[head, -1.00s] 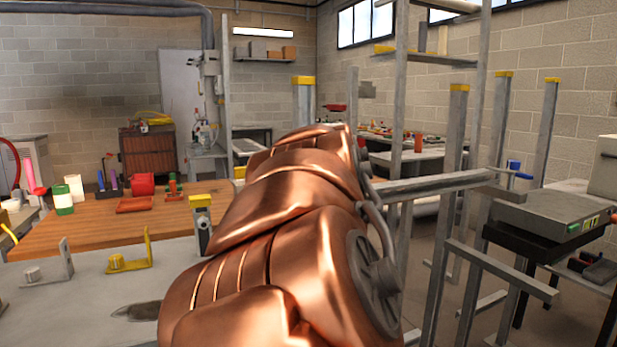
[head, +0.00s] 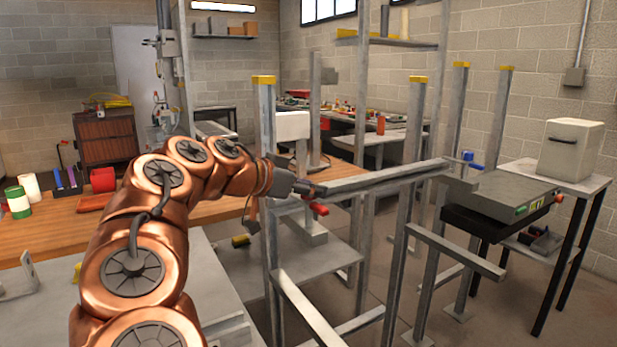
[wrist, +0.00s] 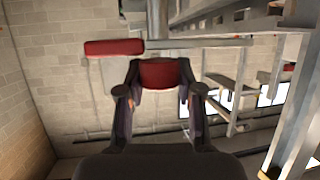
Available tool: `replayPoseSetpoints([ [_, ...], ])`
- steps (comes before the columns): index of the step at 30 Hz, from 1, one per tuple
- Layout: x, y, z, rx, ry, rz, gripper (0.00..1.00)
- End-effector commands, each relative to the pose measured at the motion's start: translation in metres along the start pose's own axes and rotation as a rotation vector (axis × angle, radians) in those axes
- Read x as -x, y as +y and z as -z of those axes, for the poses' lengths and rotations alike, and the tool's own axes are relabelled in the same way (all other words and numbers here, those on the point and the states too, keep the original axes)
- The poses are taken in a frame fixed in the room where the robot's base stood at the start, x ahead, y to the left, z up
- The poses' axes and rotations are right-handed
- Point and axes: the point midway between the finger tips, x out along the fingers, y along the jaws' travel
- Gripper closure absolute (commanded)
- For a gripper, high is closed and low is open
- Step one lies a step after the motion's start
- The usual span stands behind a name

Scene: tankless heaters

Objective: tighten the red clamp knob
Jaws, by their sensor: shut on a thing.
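My gripper (head: 307,189) is at the near end of a long grey rail (head: 385,178), beside an upright metal post. In the wrist view my gripper (wrist: 160,80) has its two fingers closed on the sides of a red block, which I take as the red clamp knob (wrist: 160,73). A separate red bar (wrist: 114,48) lies just left of it, close to a grey beam. In the head view a small red part (head: 320,208) shows just below my gripper; I cannot tell which of the two red pieces it is.
Metal posts with yellow caps (head: 419,79) stand around the rail. A blue handle (head: 467,156) is at the rail's far end. A wooden bench (head: 50,238) is at left, and a dark-legged table with a grey box (head: 507,195) is at right.

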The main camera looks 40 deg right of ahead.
Motion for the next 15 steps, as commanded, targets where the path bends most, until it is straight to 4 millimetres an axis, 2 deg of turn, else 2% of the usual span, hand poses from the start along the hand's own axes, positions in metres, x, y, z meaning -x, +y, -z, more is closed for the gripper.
replayPoseSetpoints([
  [2, 0.0022, -0.0021, 0.0050, -0.016, 0.003, -0.042, 0.99],
  [15, 0.0003, -0.0012, 0.0025, -0.098, -0.001, -0.241, 0.99],
])
